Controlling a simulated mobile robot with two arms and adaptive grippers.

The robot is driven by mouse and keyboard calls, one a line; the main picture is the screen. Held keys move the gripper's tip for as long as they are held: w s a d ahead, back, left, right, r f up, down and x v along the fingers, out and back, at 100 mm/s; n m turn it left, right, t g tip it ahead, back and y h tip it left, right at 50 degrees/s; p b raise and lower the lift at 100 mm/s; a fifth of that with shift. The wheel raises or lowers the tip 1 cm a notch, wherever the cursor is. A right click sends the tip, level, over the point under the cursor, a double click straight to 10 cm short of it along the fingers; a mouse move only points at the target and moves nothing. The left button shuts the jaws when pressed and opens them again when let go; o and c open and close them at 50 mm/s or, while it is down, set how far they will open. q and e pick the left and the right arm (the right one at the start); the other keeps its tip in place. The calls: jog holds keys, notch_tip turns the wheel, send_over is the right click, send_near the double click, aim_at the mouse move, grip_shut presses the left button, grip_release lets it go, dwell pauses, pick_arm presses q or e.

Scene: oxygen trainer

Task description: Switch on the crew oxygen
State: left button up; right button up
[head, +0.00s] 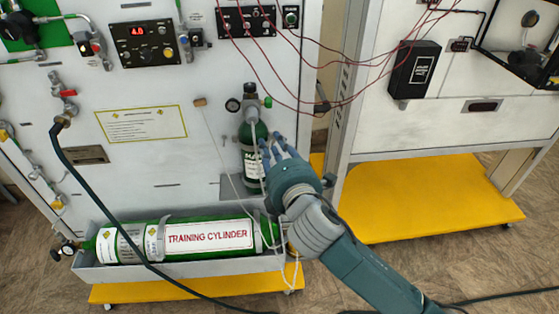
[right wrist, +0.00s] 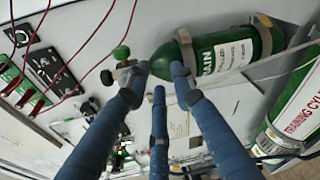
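A small upright green cylinder (head: 252,160) is mounted on the white panel, with a gauge and a green knob (head: 267,102) at its top. My right gripper (head: 270,147) is just in front of it, partly covering it. In the right wrist view, the cylinder (right wrist: 240,52) and green knob (right wrist: 121,52) lie beyond the fingers (right wrist: 156,78). The fingers are apart with nothing held; contact with the cylinder cannot be told. A switch panel (head: 232,22) and a display panel (head: 146,42) are above. Which control is the crew oxygen is unreadable. My left gripper is not in view.
A large green training cylinder (head: 185,240) lies in a grey tray (head: 112,272) below. Red wires (head: 262,60) hang from the switch panel to the right. A dark hose (head: 85,185) runs down the left. A yellow base (head: 425,200) stands at right.

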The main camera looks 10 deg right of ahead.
jog(key=shift+m+g, duration=0.5)
jog(key=shift+m, duration=0.1)
jog(key=shift+w+d+f, duration=0.1)
jog(key=shift+d+f, duration=0.1)
jog(key=shift+f, duration=0.65)
jog(key=shift+w+d+f, duration=0.1)
jog(key=shift+d+f, duration=0.05)
jog(key=shift+f, duration=0.65)
jog(key=shift+w+d+f, duration=0.1)
jog(key=shift+d+f, duration=0.1)
jog(key=shift+f, duration=0.65)
